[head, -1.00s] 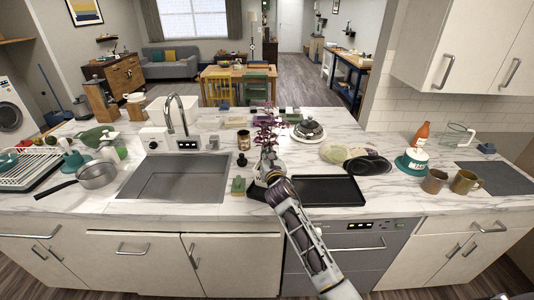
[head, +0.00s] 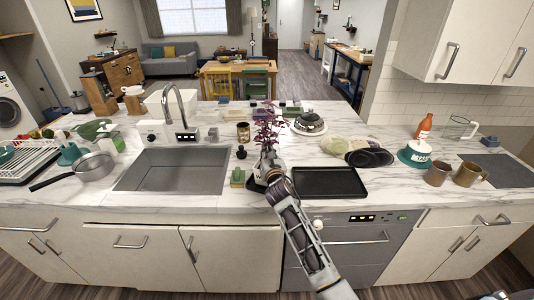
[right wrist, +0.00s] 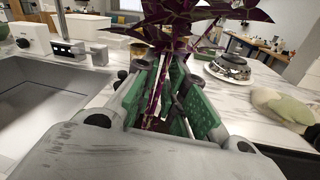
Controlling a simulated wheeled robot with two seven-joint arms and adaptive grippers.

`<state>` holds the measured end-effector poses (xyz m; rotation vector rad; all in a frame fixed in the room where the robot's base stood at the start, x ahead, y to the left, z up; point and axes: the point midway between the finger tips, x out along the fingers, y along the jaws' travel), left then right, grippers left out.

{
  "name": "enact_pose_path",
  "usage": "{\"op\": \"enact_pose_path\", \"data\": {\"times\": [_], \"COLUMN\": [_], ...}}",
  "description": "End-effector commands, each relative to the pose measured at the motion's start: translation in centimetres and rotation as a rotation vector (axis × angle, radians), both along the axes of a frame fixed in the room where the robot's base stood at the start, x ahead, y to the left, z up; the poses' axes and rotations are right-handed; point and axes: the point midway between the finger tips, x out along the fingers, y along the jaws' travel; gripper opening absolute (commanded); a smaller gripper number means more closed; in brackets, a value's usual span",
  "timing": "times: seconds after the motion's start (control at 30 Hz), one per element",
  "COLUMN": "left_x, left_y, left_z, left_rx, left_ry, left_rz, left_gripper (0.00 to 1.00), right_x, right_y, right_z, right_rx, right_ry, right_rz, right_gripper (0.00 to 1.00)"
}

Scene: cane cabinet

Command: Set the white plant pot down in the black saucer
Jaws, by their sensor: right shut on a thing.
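The white plant pot (head: 265,167) holds a plant with dark purple leaves (head: 268,133). It stands upright near the counter's front, between the sink and the black tray. My right gripper (head: 272,176) is shut on the pot from the front and hides much of it. In the right wrist view its green-padded fingers (right wrist: 172,103) flank the plant stems, and the pot is mostly hidden. A black saucer (head: 256,187) shows partly at the pot's lower left; I cannot tell whether the pot touches it. My left gripper is not in view.
A black tray (head: 329,182) lies close on the right. A green sponge (head: 237,177) and a dark stopper-like object (head: 241,153) stand on the left, beside the sink (head: 173,170). A covered cake-like dish (head: 309,124) is behind. Dark oval pieces (head: 370,157) lie farther right.

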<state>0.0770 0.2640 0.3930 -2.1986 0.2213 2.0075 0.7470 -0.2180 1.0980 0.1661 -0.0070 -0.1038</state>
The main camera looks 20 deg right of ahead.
Motion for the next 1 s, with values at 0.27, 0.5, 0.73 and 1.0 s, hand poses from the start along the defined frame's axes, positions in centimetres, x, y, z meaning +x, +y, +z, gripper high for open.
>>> {"op": "enact_pose_path", "data": {"times": [0.27,0.5,0.73,1.0], "left_x": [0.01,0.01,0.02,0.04], "left_y": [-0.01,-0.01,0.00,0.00], "left_z": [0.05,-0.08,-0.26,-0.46], "left_rx": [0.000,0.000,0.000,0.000], "left_ry": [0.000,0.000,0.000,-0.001], "left_rz": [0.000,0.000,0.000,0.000], "left_gripper": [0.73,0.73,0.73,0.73], "right_x": [0.01,0.02,0.01,0.02], "right_y": [0.03,0.02,0.03,0.03], "right_z": [0.30,0.10,-0.19,-0.50], "right_rx": [0.001,0.000,0.000,0.000], "right_ry": [-0.004,-0.004,-0.004,-0.004], "right_rz": [0.001,0.001,0.000,0.001], "right_gripper": [0.00,0.00,0.00,0.00]}}
